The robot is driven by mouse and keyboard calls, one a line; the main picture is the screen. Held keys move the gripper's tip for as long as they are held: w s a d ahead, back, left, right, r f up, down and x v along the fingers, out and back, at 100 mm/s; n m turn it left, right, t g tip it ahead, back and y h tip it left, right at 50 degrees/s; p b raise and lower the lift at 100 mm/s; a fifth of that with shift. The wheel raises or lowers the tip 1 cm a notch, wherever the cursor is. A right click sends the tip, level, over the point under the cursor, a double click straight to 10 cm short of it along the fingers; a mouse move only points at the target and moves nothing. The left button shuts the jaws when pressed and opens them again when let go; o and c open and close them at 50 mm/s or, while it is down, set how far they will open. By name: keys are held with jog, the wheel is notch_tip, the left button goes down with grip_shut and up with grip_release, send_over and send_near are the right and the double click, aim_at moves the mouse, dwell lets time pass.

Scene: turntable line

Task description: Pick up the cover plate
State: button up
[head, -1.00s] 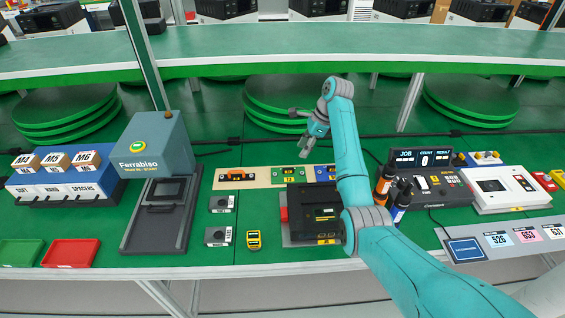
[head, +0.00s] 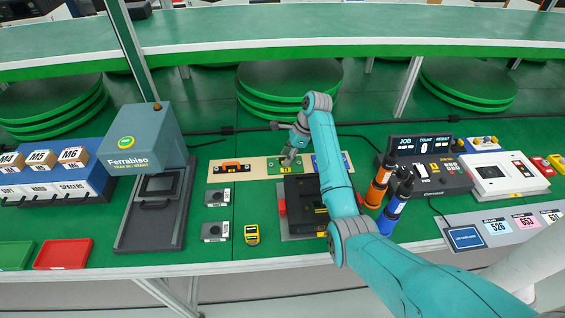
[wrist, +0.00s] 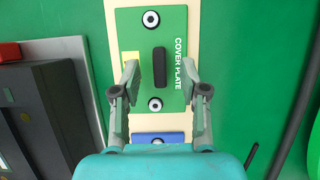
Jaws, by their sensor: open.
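The cover plate (wrist: 170,22) is a green plate with a dark raised handle (wrist: 159,68) and two round screws, labelled "COVER PLATE" in the wrist view. It lies on a beige strip, and in the head view the plate (head: 283,171) is partly hidden by my gripper. My gripper (wrist: 161,80) is open and empty, with one finger on each side of the handle in the wrist view. I cannot tell how high the fingertips are above the plate. In the head view my gripper (head: 289,160) is right at the plate.
An orange-marked part (head: 232,167) lies left on the beige strip (head: 255,169). A blue plate (head: 330,163) lies right, partly behind my arm. A dark device (head: 302,200) stands just in front. Orange and blue drivers (head: 379,188) stand upright to the right.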

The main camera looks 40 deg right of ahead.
jog(key=shift+w+a+f, duration=0.1)
jog(key=shift+a+f, duration=0.1)
jog(key=shift+f, duration=0.3)
grip_shut()
